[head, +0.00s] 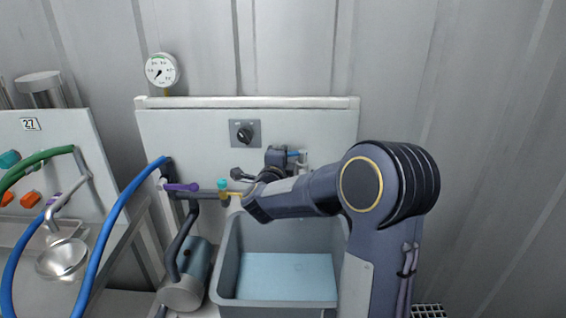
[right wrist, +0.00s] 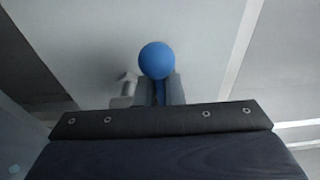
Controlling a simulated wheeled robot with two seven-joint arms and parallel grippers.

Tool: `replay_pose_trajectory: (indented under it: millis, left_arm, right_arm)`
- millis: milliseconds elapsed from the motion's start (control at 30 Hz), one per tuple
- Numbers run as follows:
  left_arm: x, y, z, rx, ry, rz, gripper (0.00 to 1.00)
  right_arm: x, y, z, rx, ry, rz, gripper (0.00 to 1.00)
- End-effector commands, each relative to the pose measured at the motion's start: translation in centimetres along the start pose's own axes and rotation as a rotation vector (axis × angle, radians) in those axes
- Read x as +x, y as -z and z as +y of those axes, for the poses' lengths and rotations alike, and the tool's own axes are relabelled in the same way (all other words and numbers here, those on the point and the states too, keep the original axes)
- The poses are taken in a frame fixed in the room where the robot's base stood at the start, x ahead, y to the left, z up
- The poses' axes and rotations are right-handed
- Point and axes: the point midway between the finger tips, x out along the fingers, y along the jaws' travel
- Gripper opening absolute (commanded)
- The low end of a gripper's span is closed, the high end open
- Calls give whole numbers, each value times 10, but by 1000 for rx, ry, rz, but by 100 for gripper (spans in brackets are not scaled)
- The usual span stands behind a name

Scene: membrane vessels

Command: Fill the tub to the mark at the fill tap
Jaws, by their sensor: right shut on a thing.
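The grey tub (head: 228,265) stands below the panel in the head view, with light blue water (head: 285,278) in it. No fill mark can be made out on its walls. My right arm reaches in front of the panel, and my right gripper (head: 285,155) is at the fill tap (head: 303,160) above the tub. In the right wrist view, the gripper (right wrist: 160,92) is shut on the tap's blue round knob (right wrist: 157,60). The spout and any stream are mostly hidden behind my arm. My left gripper is not in view.
A panel (head: 190,130) carries a black rotary switch (head: 244,133), with a pressure gauge (head: 161,70) above it. A purple lever (head: 182,187), a grey pump (head: 188,280) and blue hoses (head: 118,208) are left of the tub. A metal sink (head: 62,259) is farther left.

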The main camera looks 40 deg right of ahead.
Motion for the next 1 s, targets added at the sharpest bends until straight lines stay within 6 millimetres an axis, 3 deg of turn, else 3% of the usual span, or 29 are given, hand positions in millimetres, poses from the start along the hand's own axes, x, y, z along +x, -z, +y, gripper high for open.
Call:
replay_pose_trajectory:
  millis: [100,400,1000]
  left_arm:
    - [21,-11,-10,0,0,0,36]
    - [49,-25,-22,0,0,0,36]
    - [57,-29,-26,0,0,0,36]
  right_arm:
    - [-4,4,7,3,2,-77,0]
    - [-11,8,5,1,1,-240,0]
    - [-14,8,2,-1,-4,-307,0]
